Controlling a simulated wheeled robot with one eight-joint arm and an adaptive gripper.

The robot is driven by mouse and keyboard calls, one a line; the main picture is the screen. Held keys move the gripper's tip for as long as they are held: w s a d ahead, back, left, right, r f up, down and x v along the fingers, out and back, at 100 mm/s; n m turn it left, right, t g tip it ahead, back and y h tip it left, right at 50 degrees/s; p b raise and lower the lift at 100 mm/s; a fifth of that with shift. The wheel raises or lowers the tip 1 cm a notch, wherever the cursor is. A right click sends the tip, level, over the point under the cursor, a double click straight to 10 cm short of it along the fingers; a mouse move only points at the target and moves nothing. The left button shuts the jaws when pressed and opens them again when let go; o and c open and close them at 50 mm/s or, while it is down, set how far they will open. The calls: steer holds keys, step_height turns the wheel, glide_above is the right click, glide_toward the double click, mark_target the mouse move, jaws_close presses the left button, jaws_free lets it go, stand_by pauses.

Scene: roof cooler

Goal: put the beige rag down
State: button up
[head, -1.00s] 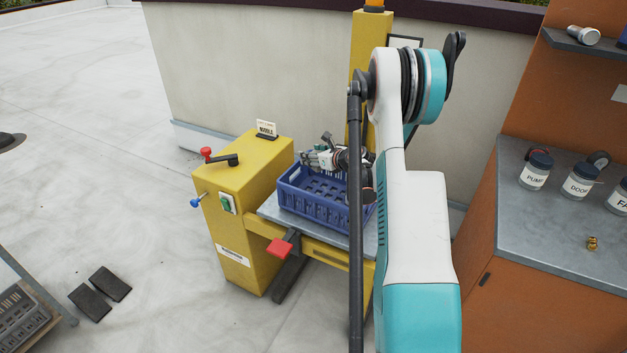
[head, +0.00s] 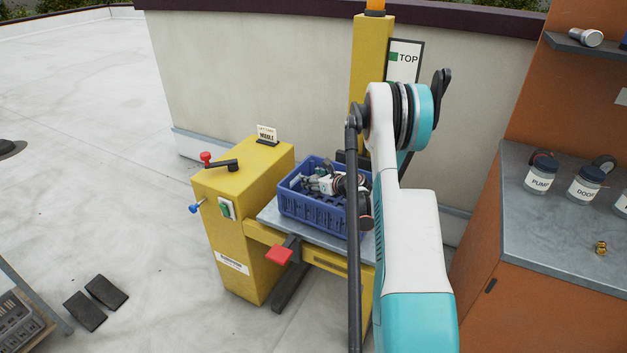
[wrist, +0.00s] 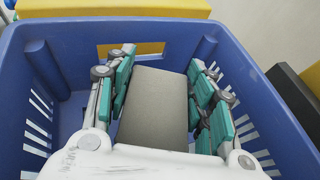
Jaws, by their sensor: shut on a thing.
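My gripper (head: 322,184) is down inside the blue crate (head: 312,212), which stands on the yellow lift's grey platform. In the wrist view, the gripper's teal-padded fingers (wrist: 158,95) lie on both sides of a flat, grey-brown, rectangular thing (wrist: 155,105) and are shut on it. It looks more grey than beige, and I cannot tell for sure that it is the beige rag. The crate's blue walls (wrist: 60,68) surround the fingers. The crate floor under the held thing is hidden, so I cannot tell whether the thing touches it.
The yellow lift (head: 240,205) has a red knob, a green switch and a red pedal (head: 280,254). A grey-topped orange cabinet (head: 530,235) with labelled jars stands at right. Two dark pads (head: 95,302) lie on the pale floor at left. A sign reading TOP (head: 404,62) stands behind.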

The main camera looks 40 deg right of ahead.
steer(key=shift+f, duration=0.55)
steer(key=o, duration=0.8)
steer(key=shift+r, duration=0.55)
steer(key=p+v, duration=0.2)
steer(key=v, duration=0.4)
steer(key=shift+s+r, duration=0.25)
steer(key=shift+r, duration=0.05)
steer(key=shift+s+r+p, duration=0.1)
steer(key=shift+s+p, duration=0.2)
steer(key=shift+s, duration=0.15)
